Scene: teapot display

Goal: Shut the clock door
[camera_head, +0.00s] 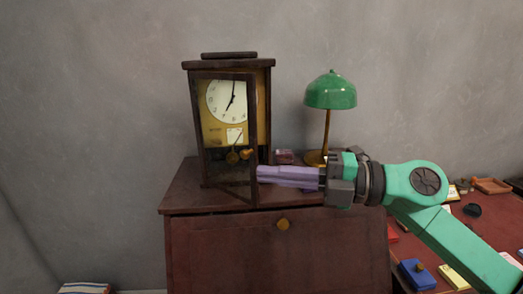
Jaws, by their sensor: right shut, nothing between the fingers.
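A dark wooden clock (266,105) with a white dial (227,101) and a brass pendulum stands on the red-brown cabinet. Its glazed, dark-framed door (253,140) stands ajar, with its free edge swung out to the right and forward. My right gripper (260,174) comes in from the right. Its purple fingers are shut and empty, with their tips at the lower right edge of the door frame. I cannot tell whether they touch it. My left gripper is not in view.
A green lamp (331,92) on a brass stem stands right of the clock, behind my right arm. Several small items, including a blue box (415,275), lie on a red surface at the lower right.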

